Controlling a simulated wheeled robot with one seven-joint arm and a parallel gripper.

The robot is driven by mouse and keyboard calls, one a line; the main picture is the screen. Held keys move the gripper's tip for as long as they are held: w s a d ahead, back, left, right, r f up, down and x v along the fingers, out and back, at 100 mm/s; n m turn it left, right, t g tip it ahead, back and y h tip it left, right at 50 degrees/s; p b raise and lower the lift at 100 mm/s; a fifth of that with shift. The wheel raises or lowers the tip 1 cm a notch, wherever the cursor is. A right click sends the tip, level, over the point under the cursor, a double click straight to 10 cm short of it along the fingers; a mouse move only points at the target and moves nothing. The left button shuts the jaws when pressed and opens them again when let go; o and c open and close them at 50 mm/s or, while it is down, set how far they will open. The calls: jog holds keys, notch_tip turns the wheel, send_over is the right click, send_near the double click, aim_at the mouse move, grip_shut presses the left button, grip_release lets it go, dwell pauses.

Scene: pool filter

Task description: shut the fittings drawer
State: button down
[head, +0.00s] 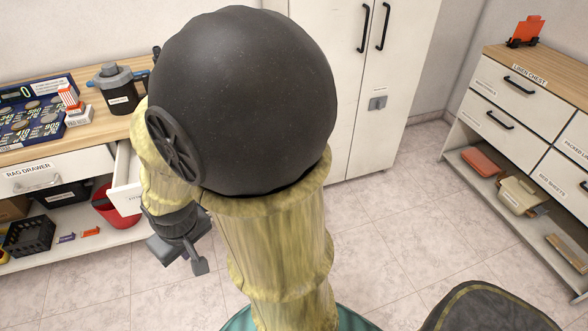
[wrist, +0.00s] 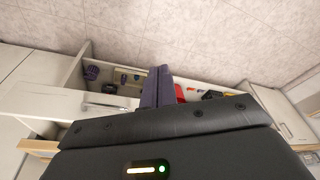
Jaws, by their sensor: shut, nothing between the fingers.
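The fittings drawer (head: 124,180) stands partly pulled out of the white bench at the left of the head view, right of the rag drawer (head: 50,177). My arm hides most of it and its front. In the wrist view a white drawer front (wrist: 45,102) with a pale bar handle (wrist: 107,103) shows left of my fingers; its label cannot be read. My gripper (head: 198,262) is shut and empty, in front of the bench and right of the open drawer. In the wrist view its dark fingertips (wrist: 157,84) are together near the handle; contact cannot be told.
The bench's low shelf holds a red bucket (head: 118,205) and a black basket (head: 30,234). A dark jar (head: 117,92) stands on the wooden top. A tall white cabinet (head: 350,115) stands behind, a linen chest (head: 510,100) at right. The tiled floor between is clear.

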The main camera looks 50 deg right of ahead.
jog(key=s+d+f+m+g+y+p, duration=0.4)
jog(key=f+m+y, duration=0.3)
jog(key=m, duration=0.4)
jog(key=w+d+m+t+p, duration=0.2)
jog(key=w+d+m+t, duration=0.1)
jog(key=d+m+t, duration=0.55)
jog(key=w+d+m+t+p, duration=0.3)
jog(key=d+m+t, duration=0.4)
jog(key=m+t, duration=0.25)
jog(key=s+d+f+m+h, duration=0.2)
jog(key=s+d+m+h, duration=0.1)
jog(key=d+m+h, duration=0.1)
jog(key=s+d+f+m+g+h+p, duration=0.1)
jog(key=s+d+m+h, duration=0.2)
jog(key=d+m+h, duration=0.2)
jog(key=s+d+f+m+h, duration=0.2)
jog(key=s+d+m+h, duration=0.1)
jog(key=d+h, duration=0.3)
jog(key=shift+s+f+m+h+p, duration=0.2)
jog(key=shift+f+m+h+p, duration=0.1)
jog(key=shift+m+h, duration=0.45)
